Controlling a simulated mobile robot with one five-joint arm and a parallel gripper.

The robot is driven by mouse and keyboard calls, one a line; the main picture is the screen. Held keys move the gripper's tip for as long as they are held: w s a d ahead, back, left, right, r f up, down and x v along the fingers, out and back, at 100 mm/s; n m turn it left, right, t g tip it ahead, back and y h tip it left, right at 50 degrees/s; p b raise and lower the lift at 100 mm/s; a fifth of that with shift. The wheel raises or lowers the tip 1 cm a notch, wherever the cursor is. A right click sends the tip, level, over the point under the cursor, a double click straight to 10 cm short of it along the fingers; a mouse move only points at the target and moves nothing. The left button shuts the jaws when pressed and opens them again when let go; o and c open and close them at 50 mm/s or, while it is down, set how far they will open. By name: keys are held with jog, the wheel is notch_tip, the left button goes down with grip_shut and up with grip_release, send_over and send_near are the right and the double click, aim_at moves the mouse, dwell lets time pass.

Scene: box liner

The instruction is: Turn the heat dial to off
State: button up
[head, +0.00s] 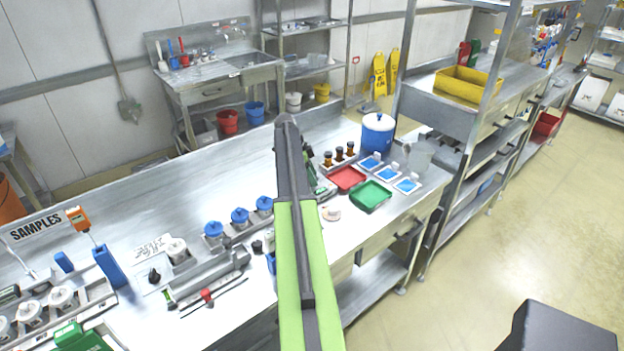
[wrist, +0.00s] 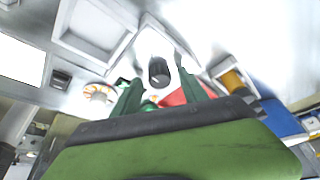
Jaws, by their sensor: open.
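In the wrist view a black cylindrical knob (wrist: 158,72) with a small pale mark on its face shows between and beyond my fingertips; it looks like the heat dial. My gripper (wrist: 161,86) is open with its dark green fingers either side of the knob in the picture. I cannot tell whether they touch it. In the head view my arm covers most of that spot, and my gripper (head: 316,182) shows only in part beside the arm. Another black knob (head: 154,275) stands on a white marked plate at the bench's left. No off mark is readable.
The steel bench (head: 130,205) carries a red tray (head: 347,179), a green tray (head: 370,196), blue-lidded jars (head: 240,217) and a white-and-blue drum (head: 378,135). A white disc with orange marks (wrist: 100,92) lies left of the knob in the wrist view. Shelving stands at right.

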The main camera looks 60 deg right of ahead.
grip_shut()
jog(key=shift+a, duration=0.1)
jog(key=n+t+h, duration=0.1)
jog(key=n, duration=0.2)
jog(key=shift+s+a, duration=0.1)
jog(key=shift+s, duration=0.05)
jog(key=shift+n+t+h, duration=0.3)
jog(key=shift+n+t, duration=0.3)
jog(key=shift+n, duration=1.4)
grip_release()
